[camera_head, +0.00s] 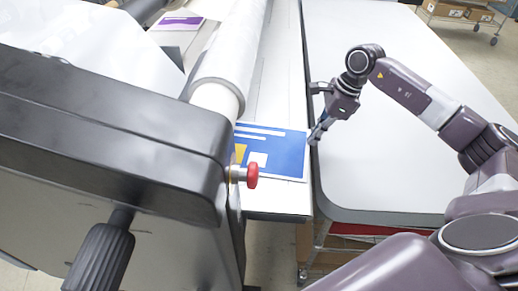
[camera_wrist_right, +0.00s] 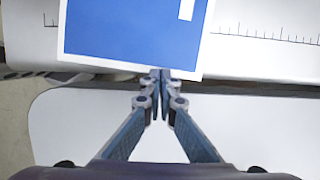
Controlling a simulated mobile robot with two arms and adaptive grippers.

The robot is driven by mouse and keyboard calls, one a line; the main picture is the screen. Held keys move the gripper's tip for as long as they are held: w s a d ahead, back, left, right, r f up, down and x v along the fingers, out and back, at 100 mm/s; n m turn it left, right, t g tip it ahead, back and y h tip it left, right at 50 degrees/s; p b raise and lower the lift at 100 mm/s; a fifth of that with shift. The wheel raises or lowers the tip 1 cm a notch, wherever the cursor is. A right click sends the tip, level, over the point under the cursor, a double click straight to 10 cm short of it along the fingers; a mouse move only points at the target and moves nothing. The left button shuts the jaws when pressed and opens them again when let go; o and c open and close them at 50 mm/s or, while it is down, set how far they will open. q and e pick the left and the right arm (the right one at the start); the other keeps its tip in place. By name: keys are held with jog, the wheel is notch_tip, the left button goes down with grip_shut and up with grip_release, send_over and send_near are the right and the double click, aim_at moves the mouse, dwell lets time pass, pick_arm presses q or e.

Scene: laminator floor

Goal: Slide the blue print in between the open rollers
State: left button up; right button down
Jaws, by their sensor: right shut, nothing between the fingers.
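The blue print (camera_head: 285,150) has white bars and a yellow patch. It lies flat on the laminator's feed table (camera_head: 274,203), its left part hidden behind the machine's black end housing and red knob. In the right wrist view the blue print (camera_wrist_right: 130,28) fills the top, its white border toward me. My right gripper (camera_head: 315,137) is shut and empty at the print's right edge; in the wrist view its fingertips (camera_wrist_right: 160,75) meet at that white border. Whether they touch it I cannot tell. The roller (camera_head: 228,65) runs away from me, left of the print. My left gripper is not in view.
The black end housing (camera_head: 120,130) with a red knob (camera_head: 252,174) and a dark handle (camera_head: 100,258) stands at left. A purple print (camera_head: 182,22) lies farther back. A mostly bare grey table (camera_head: 400,150) lies at right, with a narrow gap before the feed table.

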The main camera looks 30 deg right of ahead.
aim_at(289, 144)
jog(key=shift+w+a+p, duration=0.15)
jog(key=shift+w+a, duration=0.2)
jog(key=shift+a, duration=0.3)
jog(key=shift+w+a+p, duration=0.15)
jog(key=shift+w+a, duration=0.25)
jog(key=shift+a, duration=0.25)
jog(key=shift+w+a+p, duration=0.15)
jog(key=shift+w+a, duration=0.2)
jog(key=shift+a, duration=0.3)
dwell(0.5)
jog(key=shift+s+d, duration=0.1)
jog(key=shift+d, duration=0.1)
dwell(0.4)
jog(key=shift+s+f, duration=0.1)
jog(key=shift+s+a, duration=0.15)
jog(key=shift+s, duration=0.05)
jog(key=shift+w+a, duration=0.35)
jog(key=shift+a, duration=0.3)
jog(key=shift+w+a, duration=0.2)
jog(key=shift+a, duration=0.1)
jog(key=shift+w+a, duration=0.15)
jog(key=shift+a, duration=0.1)
jog(key=shift+d+b, duration=0.2)
jog(key=shift+b, duration=0.15)
dwell(0.4)
